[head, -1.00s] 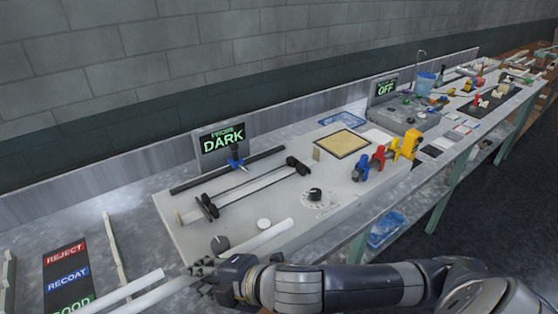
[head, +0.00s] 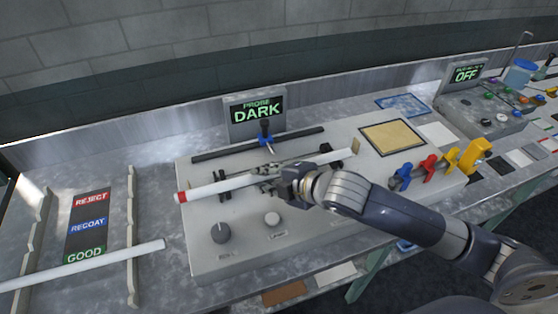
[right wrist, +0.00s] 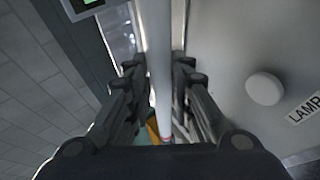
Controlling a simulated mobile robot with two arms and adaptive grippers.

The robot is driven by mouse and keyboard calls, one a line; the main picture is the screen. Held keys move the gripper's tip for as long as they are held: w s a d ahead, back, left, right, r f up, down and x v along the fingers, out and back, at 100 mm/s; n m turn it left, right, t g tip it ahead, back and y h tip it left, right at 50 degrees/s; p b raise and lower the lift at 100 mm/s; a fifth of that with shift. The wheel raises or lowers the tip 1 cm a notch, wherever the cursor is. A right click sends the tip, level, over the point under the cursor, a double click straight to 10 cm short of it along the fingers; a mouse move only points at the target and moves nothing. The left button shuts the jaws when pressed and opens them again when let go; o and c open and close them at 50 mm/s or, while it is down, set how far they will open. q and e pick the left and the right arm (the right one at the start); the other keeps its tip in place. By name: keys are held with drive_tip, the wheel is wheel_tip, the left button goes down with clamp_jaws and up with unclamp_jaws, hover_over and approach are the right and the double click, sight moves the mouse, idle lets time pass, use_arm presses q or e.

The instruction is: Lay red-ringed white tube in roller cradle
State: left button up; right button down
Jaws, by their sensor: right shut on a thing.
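The red-ringed white tube (head: 215,188) lies over the roller cradle (head: 223,183) on the grey console, its red ring at the left end. My right gripper (head: 268,183) is shut around the tube's middle. In the right wrist view the tube (right wrist: 159,60) runs between the two fingers (right wrist: 158,95). The tube runs roughly along the cradle's length. I cannot tell whether it touches the rollers or hangs just above them. My gripper and the tube hide part of the cradle. My left gripper is not in view.
The probe display (head: 257,115) reads DARK above a dark rail (head: 220,151) with a blue clamp. Another white tube (head: 80,265) lies across the rack at left. Knobs (head: 221,232) sit in front of the cradle. Red, blue and yellow holders (head: 428,167) stand right.

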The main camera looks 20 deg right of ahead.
drive_tip(key=w+d, duration=0.1)
drive_tip(key=w, duration=0.1)
drive_tip(key=w+d+p, duration=0.1)
drive_tip(key=w+d, duration=0.2)
drive_tip(key=w, duration=0.1)
drive_tip(key=shift+d+f+p, duration=0.3)
drive_tip(key=shift+w+d, duration=0.1)
drive_tip(key=shift+w, duration=0.1)
drive_tip(key=shift+f, duration=0.35)
wheel_tip(320, 180, down, 2)
drive_tip(key=shift+f+p, duration=0.1)
drive_tip(key=shift+p, duration=0.65)
drive_tip(key=shift+f, duration=0.4)
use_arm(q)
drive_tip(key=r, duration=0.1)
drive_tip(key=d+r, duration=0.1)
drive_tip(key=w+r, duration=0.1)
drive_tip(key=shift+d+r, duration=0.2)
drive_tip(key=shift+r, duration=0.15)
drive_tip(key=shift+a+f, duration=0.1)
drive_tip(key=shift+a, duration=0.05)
use_arm(e)
drive_tip(key=shift+f, duration=0.15)
drive_tip(key=c, duration=1.4)
unclamp_jaws()
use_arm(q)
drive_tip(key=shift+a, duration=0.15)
